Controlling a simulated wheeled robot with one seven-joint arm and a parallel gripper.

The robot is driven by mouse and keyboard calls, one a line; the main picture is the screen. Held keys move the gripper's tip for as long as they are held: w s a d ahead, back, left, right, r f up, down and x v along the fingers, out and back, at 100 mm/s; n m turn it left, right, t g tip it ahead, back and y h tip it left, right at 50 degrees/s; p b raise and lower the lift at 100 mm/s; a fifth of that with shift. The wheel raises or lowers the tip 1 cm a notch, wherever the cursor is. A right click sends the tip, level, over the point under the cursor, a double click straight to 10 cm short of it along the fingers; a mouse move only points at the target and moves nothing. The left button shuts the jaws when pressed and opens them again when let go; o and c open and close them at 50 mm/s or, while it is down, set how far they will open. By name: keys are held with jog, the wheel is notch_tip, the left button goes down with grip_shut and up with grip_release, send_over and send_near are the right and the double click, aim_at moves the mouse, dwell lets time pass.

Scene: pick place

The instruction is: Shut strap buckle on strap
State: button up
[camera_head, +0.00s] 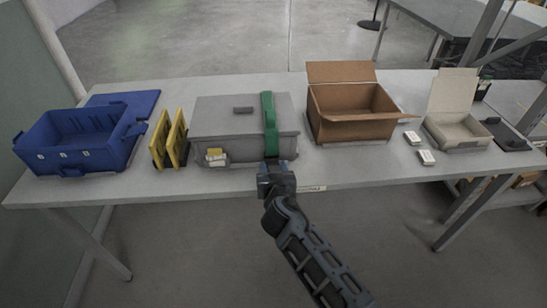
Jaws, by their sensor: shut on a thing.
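A green strap (269,115) runs over the lid and down the front of a closed grey box (226,118) at the middle of the table. My gripper (273,166) is at the strap's lower front end, close to the table's front edge. It is shut on the strap buckle there. The jaws hide most of the buckle, so I cannot tell whether it is open or shut.
A blue crate (70,155) and yellow-black panels (158,146) stand left of the grey box. A small yellow and white item (216,157) is at its front. An open cardboard box (345,129), small white boxes (426,157) and an open white box (455,133) stand right.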

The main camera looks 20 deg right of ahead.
jog(key=g+p, duration=0.1)
jog(key=r+g+p, duration=0.1)
jog(key=p, duration=0.1)
jog(key=shift+w+r+y, duration=0.25)
jog(key=shift+w+y, duration=0.05)
jog(key=shift+w+d+r+g+y+p, duration=0.1)
jog(key=shift+w+g+y+p, duration=0.15)
jog(key=shift+g, duration=0.4)
jog(key=shift+w+d+r+g+y+p, duration=0.15)
jog(key=shift+g+p, duration=0.1)
jog(key=shift+g, duration=0.4)
jog(key=o, duration=1)
jog(key=shift+s+a, duration=0.1)
jog(key=shift+s, duration=0.05)
jog(key=v, duration=0.7)
jog(key=shift+s+r, duration=0.15)
jog(key=shift+r, duration=0.15)
